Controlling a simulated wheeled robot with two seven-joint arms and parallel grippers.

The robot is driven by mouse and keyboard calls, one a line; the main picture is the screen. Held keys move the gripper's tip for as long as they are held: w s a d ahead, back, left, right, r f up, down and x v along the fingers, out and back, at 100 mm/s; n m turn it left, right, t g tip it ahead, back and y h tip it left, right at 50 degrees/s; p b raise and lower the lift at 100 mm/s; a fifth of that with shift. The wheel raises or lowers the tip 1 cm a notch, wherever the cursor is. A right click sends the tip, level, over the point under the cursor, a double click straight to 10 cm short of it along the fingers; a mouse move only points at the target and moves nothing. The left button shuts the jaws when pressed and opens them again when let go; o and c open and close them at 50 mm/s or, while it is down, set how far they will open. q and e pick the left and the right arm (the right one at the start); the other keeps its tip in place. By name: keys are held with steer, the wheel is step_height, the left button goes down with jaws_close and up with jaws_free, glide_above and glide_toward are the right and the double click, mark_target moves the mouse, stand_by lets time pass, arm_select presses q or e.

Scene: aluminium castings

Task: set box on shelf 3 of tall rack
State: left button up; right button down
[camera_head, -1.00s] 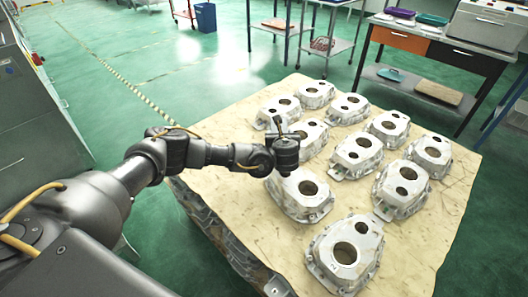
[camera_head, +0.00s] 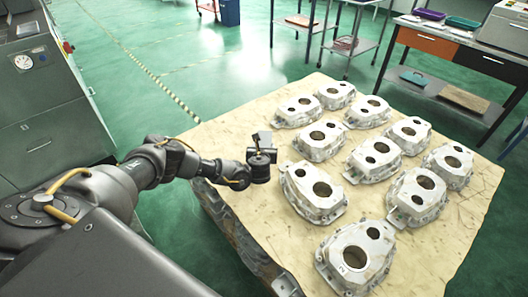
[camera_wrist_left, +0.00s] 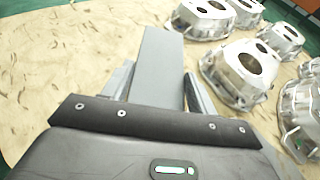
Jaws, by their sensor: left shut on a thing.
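My left gripper (camera_head: 261,150) is shut on a grey box (camera_wrist_left: 163,65). In the left wrist view the box is a plain flat-faced block between the two fingers (camera_wrist_left: 160,90). In the head view the box (camera_head: 262,139) looks small and dark, partly hidden by the gripper. The gripper is over the left part of the casting table, left of the castings. I cannot pick out a tall rack with a shelf 3 for certain in these views. My right gripper is in neither view.
Several aluminium castings (camera_head: 313,190) stand in rows on a tan-covered pallet (camera_head: 285,235). A grey machine (camera_head: 45,100) is at the left. A bench with drawers (camera_head: 425,41) and blue-post tables (camera_head: 345,45) stand behind. Green floor (camera_head: 170,60) is open at back left.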

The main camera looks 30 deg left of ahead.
arm_select(q)
steer(key=shift+w+d+f, duration=0.1)
steer(key=shift+d+f, duration=0.05)
steer(key=shift+f, duration=0.9)
steer(key=shift+f, duration=0.1)
steer(key=o, duration=1.6)
